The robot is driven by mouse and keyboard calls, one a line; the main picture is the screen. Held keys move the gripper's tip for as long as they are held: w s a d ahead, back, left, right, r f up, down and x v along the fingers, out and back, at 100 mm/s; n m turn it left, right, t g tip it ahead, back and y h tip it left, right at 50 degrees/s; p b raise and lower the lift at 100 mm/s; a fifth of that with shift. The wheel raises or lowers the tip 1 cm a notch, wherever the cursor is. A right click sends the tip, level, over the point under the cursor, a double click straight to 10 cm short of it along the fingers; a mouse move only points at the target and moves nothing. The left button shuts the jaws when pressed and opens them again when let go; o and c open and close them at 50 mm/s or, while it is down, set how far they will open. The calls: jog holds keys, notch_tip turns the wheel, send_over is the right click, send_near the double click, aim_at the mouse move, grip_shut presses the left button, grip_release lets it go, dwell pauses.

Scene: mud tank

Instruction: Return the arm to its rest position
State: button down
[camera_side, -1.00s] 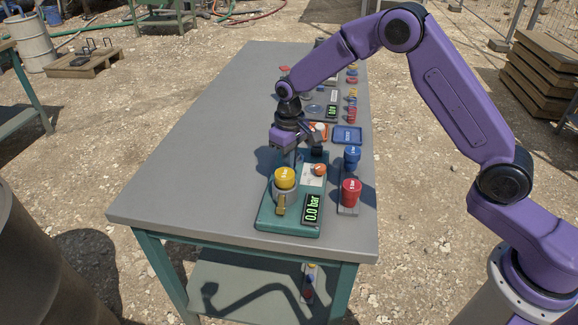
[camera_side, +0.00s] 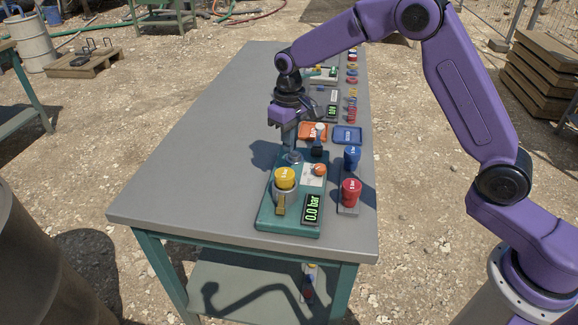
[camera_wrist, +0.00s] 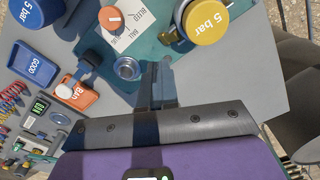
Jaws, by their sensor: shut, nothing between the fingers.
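My gripper (camera_side: 289,146) is shut and empty, pointing down above the back left part of the green test base (camera_side: 265,218). In the wrist view its shut fingers (camera_wrist: 158,70) show beside a round metal fitting (camera_wrist: 127,68) on that base. The gauge (camera_side: 312,209) reads 0.0 bar.
A red cap (camera_side: 351,192) and a blue cap (camera_side: 352,157) stand on a grey strip at the right. An orange BAD tray (camera_wrist: 80,97) and a blue GOOD tray (camera_side: 347,135) lie behind. The grey table (camera_side: 190,150) is clear at the left.

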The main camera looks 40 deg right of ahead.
jog(key=shift+r, duration=0.75)
jog(key=s+r+n, duration=0.2)
jog(key=s+r, duration=0.1)
jog(key=s, duration=0.6)
jog(key=s+r+n, duration=0.2)
jog(key=s+n, duration=0.1)
jog(key=s, duration=0.6)
jog(key=s+d+n, duration=0.2)
jog(key=s+d, duration=0.2)
jog(key=s, duration=0.6)
jog(key=s+d+n, duration=0.2)
jog(key=s+d, duration=0.3)
jog(key=s, duration=0.5)
jog(key=shift+n, duration=0.3)
